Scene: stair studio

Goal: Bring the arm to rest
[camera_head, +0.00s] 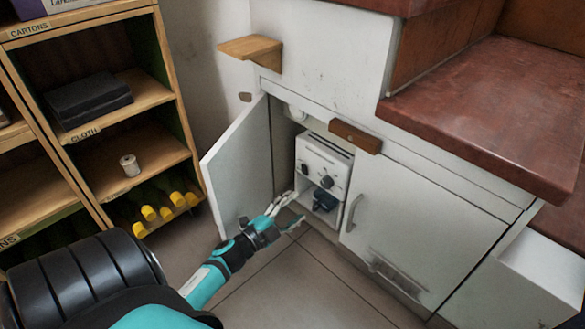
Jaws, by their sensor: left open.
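My left arm comes in from the lower left, and its gripper (289,215) is open, with its fingers in front of the cabinet opening. I see nothing between the fingers. Behind them, a white appliance (322,160) with dark knobs stands inside the cabinet under the stairs. A dark blue thing (325,199) sits in the lower part of the appliance, just right of the fingers, and I cannot tell what it is. The left cabinet door (238,172) stands open, to the left of the gripper. My right gripper is not in view.
A wooden shelf unit (165,97) stands at the left with dark cloth, a white roll (130,165) and yellow-ended items. A closed cabinet door (420,225) with a handle is right of the opening. A drawer (545,262) is open at the right. The tiled floor (300,285) is clear.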

